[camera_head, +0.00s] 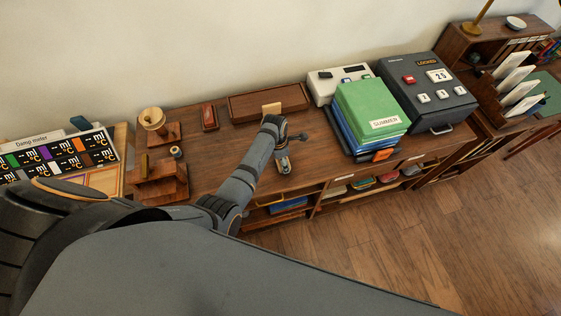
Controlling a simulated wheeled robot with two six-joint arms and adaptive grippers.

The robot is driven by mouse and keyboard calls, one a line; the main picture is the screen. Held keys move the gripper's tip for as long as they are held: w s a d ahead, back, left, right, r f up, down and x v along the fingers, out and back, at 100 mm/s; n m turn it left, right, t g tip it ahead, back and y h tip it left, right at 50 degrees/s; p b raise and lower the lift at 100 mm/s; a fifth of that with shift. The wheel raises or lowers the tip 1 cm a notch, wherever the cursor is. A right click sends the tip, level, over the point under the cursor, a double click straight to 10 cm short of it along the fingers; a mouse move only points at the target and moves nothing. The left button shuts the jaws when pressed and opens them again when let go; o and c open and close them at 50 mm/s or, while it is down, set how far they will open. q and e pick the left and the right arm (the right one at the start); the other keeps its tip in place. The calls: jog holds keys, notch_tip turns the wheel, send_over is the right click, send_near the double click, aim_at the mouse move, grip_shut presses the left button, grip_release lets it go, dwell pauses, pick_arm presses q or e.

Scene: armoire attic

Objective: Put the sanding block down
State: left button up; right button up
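My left arm reaches in from the left over the wooden bench (232,148). My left gripper (284,165) points down near the bench's front edge, small in the picture. Its fingers are too small to tell whether they are open or shut, or whether the sanding block is between them. I cannot pick out the sanding block for certain. A small pale block (271,108) shows just behind the wrist, at the long wooden tray (243,105). A reddish-brown block-shaped object (209,116) lies left of the tray. My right gripper is not in view.
Left on the bench are a wooden spool stand (155,124) and a stepped wooden block (160,182). Bare bench top lies between wrist and binders.

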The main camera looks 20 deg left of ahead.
pick_arm(q)
jog(key=shift+s, duration=0.1)
jog(key=shift+r, duration=0.1)
jog(key=shift+d, duration=0.15)
jog(key=o, duration=1.3)
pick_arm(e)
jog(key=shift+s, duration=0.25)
pick_arm(q)
notch_tip(320, 180, up, 12)
jog(key=a, duration=0.1)
jog(key=shift+s, duration=0.4)
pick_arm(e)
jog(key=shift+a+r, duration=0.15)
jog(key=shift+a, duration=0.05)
